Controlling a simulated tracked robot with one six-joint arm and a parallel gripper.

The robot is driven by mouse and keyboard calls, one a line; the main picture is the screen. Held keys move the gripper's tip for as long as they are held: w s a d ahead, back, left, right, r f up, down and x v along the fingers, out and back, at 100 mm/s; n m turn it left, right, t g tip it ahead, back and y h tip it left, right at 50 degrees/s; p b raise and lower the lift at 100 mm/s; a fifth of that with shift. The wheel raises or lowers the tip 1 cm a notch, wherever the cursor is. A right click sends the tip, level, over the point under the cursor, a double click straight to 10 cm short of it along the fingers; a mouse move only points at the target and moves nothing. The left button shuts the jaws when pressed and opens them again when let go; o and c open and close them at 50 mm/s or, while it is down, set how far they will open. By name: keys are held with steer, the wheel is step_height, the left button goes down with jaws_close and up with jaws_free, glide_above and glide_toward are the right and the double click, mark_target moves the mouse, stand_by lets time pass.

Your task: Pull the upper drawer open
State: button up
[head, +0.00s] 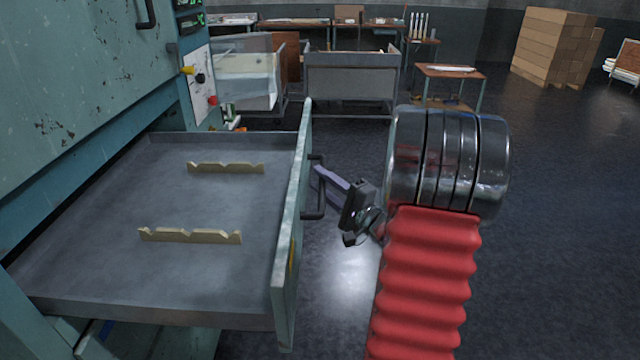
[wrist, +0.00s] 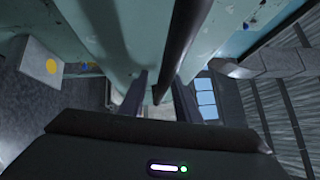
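The upper drawer (head: 290,235) of the teal cabinet stands pulled far out, its grey tray (head: 110,240) exposed. Its dark bar handle (head: 318,200) is on the outer face of the drawer front and also shows in the wrist view (wrist: 177,50). My gripper (head: 325,176) is at the handle, coming from the right. In the wrist view my gripper (wrist: 160,85) has its two fingers apart, one on each side of the bar, with some gap showing. Contact with the bar cannot be made out.
Two notched wooden rests (head: 225,168) (head: 190,236) stand in the tray. A control panel (head: 200,85) with knobs is on the cabinet behind the drawer. Carts (head: 350,82) and stacked boxes (head: 550,45) are farther back. The floor (head: 560,220) to the right is clear.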

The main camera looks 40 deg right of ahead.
steer(key=shift+r, duration=0.1)
steer(key=s, duration=0.4)
steer(key=s+f, duration=0.1)
steer(key=s, duration=0.4)
steer(key=s+f, duration=0.1)
steer(key=s, duration=0.3)
steer(key=shift+s+d, duration=0.15)
steer(key=shift+s, duration=0.15)
stand_by(0.4)
